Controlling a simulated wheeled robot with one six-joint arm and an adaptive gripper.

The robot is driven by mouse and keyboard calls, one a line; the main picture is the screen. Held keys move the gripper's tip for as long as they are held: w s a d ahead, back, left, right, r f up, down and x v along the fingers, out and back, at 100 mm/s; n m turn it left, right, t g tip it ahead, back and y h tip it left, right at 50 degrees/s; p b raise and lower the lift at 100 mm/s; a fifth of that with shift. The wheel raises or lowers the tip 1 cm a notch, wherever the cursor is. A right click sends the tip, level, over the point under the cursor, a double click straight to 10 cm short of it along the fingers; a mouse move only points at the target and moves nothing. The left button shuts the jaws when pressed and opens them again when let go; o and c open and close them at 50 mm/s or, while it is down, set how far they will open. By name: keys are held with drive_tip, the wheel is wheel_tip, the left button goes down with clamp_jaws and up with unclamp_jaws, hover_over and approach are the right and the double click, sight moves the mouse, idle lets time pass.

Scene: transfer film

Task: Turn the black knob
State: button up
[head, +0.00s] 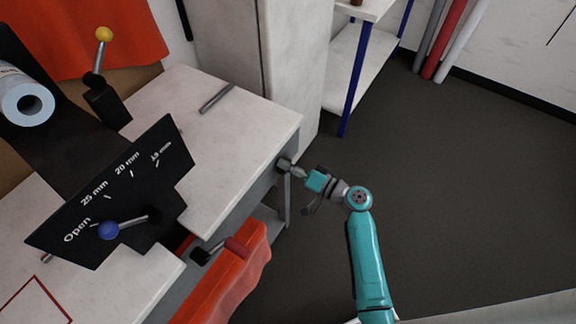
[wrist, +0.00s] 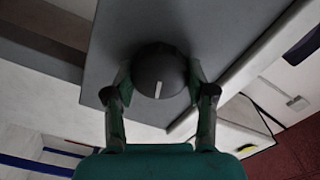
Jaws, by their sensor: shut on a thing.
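The black knob (wrist: 160,70) is a round dark dial with a white pointer line, on the grey side panel (wrist: 225,30) of the bench. In the wrist view my gripper (wrist: 159,78) has one finger on each side of the knob and is shut on it. The white line points down and slightly tilted. In the head view my gripper (head: 290,168) reaches the side of the bench just under the white top's right corner. There the knob is mostly hidden by the fingers.
The white bench top (head: 240,120) carries a black scale plate (head: 150,185) with a blue-ended lever (head: 108,230). A shelf with blue posts (head: 352,85) stands behind. The dark floor at right is clear.

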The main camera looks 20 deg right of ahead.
drive_tip(key=shift+m, duration=0.6)
drive_tip(key=o, duration=1.2)
drive_tip(key=shift+c, duration=0.2)
drive_tip(key=v, duration=1.2)
